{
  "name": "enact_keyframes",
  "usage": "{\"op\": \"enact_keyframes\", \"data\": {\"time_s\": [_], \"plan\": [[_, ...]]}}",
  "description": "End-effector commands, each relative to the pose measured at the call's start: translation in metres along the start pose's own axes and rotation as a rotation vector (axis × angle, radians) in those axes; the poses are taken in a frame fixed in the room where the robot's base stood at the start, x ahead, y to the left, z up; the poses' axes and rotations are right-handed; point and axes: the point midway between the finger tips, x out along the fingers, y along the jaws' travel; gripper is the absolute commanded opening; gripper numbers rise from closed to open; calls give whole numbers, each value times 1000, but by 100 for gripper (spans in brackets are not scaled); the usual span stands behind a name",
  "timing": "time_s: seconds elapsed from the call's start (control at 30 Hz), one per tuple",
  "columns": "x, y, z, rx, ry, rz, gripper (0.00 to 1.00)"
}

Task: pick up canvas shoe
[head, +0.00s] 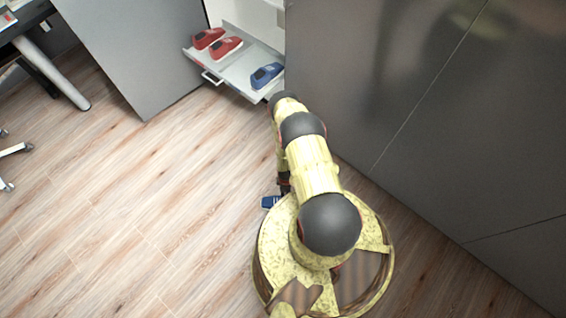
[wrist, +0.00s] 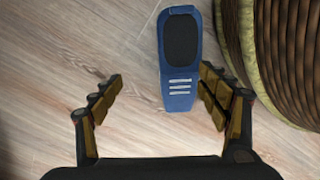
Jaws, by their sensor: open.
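A blue canvas shoe (wrist: 180,60) with a dark opening and pale laces lies on the wooden floor in the wrist view, toe toward my gripper. My gripper (wrist: 160,90) is open and empty, and the shoe lies ahead of it, closer to the right finger. In the head view only a small part of this blue shoe (head: 269,202) shows beside my base, and my arm hides the rest. Another blue shoe (head: 266,75) and two red shoes (head: 226,47) (head: 208,38) sit on a pulled-out drawer.
The white drawer (head: 236,75) stands out between a grey panel (head: 140,50) and a tall dark cabinet (head: 420,110). A desk leg (head: 55,75) and chair feet (head: 10,150) are at the left. The floor (head: 130,210) left of my base is clear.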

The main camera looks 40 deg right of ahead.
Motion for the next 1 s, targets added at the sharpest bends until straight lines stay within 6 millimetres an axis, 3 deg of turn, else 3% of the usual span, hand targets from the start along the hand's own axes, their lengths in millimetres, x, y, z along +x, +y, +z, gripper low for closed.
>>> {"op": "enact_keyframes", "data": {"time_s": [0.1, 0.2, 0.57, 0.83, 1.0], "plan": [[18, -20, 10, -12, -2, -8, 76], [28, -27, 13, -18, -3, -9, 76], [60, -30, 12, -19, -3, -10, 76], [98, -35, 8, -17, -3, -10, 76], [103, -34, 8, -17, -3, -9, 76]]}}
